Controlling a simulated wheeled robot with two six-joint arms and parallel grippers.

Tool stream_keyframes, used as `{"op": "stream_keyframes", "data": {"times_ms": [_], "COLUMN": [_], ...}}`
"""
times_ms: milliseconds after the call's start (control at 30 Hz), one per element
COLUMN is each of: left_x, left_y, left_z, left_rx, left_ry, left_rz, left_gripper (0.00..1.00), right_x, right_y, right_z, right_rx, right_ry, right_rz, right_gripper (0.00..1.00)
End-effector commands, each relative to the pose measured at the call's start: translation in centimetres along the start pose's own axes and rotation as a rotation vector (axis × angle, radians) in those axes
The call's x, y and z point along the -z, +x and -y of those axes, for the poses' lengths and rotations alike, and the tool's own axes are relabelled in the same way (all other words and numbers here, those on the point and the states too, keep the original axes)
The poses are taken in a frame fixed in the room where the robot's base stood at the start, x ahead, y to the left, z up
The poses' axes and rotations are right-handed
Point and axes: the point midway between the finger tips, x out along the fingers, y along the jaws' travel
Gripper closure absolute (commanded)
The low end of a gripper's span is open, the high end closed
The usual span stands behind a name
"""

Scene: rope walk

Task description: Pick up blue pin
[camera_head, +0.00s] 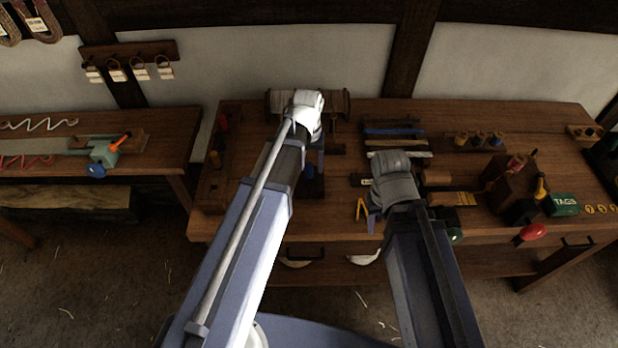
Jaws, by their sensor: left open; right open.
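A small blue piece (309,171), which may be the blue pin, shows low on a dark block just right of my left forearm. My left gripper (319,158) hangs just above and beside it. Its fingers are mostly hidden by my wrist, and I cannot tell whether they touch the piece. My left gripper is open. My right gripper (372,219) is open near the bench's front edge, beside a yellow-handled tool (361,208), and is partly hidden by its wrist.
A wooden rack (212,190) with red and yellow pieces stands at the bench's left end. Dark and pale strips (394,132) lie at the back middle. Small spools (461,138), a wooden block (508,180) and a green TAGS box (564,205) stand to the right.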

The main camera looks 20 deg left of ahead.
Motion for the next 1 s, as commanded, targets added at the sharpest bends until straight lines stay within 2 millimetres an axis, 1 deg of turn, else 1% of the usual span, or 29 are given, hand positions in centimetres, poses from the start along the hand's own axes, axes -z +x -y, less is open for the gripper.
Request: {"op": "stream_keyframes", "data": {"times_ms": [33, 100, 200, 400, 467, 1000], "left_x": [0.01, 0.01, 0.00, 0.00, 0.00, 0.01], "left_y": [1.35, 1.92, 2.14, 1.93, 1.93, 1.94], "left_z": [0.00, -0.01, -0.02, -0.04, -0.04, -0.04], "left_rx": [0.000, 0.000, 0.000, 0.000, 0.000, 0.000], "left_ry": [0.000, 0.000, 0.000, 0.000, 0.000, 0.000], "left_rz": [0.000, 0.000, 0.000, 0.000, 0.000, 0.000], "left_gripper": [0.33, 0.33, 0.33, 0.33, 0.39, 0.99], "right_x": [0.08, 0.11, 0.12, 0.11, 0.11, 0.11], "right_y": [1.34, 1.90, 2.12, 1.92, 1.92, 1.92], "right_z": [0.13, 0.18, 0.20, 0.18, 0.18, 0.18], "right_rx": [0.000, 0.000, 0.000, 0.000, 0.000, 0.000], "right_ry": [0.000, 0.000, 0.000, 0.000, 0.000, 0.000], "right_rz": [0.000, 0.000, 0.000, 0.000, 0.000, 0.000], "right_gripper": [0.50, 0.50, 0.50, 0.50, 0.50, 0.50]}}
